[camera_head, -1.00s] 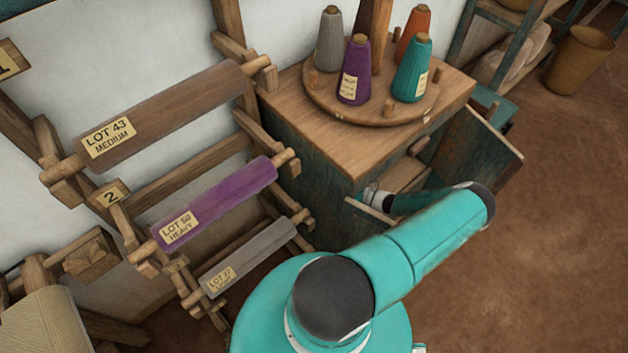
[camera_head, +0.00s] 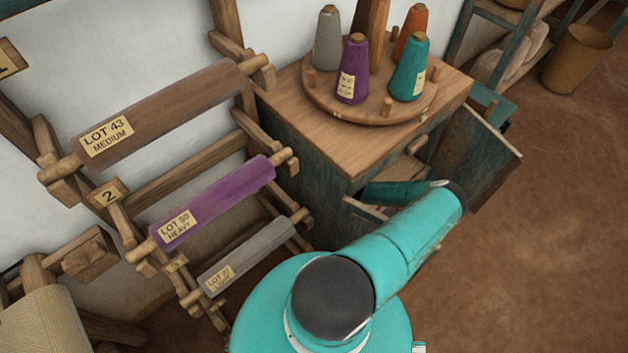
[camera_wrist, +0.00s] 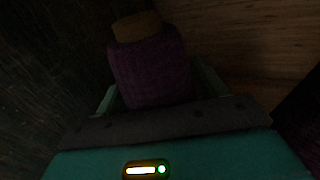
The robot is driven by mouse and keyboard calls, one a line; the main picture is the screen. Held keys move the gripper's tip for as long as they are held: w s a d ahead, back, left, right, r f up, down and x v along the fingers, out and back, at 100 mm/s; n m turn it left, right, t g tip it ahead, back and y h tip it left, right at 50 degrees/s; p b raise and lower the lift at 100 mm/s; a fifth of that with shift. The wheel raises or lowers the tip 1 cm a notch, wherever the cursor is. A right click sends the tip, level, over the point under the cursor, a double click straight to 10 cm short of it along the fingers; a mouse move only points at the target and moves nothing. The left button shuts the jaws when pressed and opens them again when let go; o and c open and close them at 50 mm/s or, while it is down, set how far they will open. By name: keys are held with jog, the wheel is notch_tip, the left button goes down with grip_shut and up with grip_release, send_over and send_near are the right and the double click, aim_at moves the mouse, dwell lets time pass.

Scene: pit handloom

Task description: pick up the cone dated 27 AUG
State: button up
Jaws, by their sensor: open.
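In the wrist view a dark purple cone (camera_wrist: 150,70) with a brown tip stands in deep shadow; no label or date shows on its visible side. My gripper (camera_wrist: 155,95) is open, with a finger on either side of the cone's lower part; I cannot tell whether they touch it. In the head view my gripper is hidden inside the cabinet (camera_head: 322,150). On the turntable (camera_head: 330,108) stand a grey cone (camera_head: 328,45), a purple cone (camera_head: 352,72), an orange cone (camera_head: 411,32) and a teal cone (camera_head: 409,70). Labels show on the purple and teal ones, too small to read.
The cabinet's door (camera_head: 482,150) hangs open to the right of my arm. A rack at the left holds a brown roll (camera_head: 170,105), a purple roll (camera_head: 225,198) and a grey roll (camera_head: 250,252). A basket (camera_head: 578,60) stands at the far right. The floor at right is clear.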

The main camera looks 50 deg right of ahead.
jog(key=c, duration=0.9)
jog(key=shift+o, duration=0.2)
jog(key=shift+r, duration=0.1)
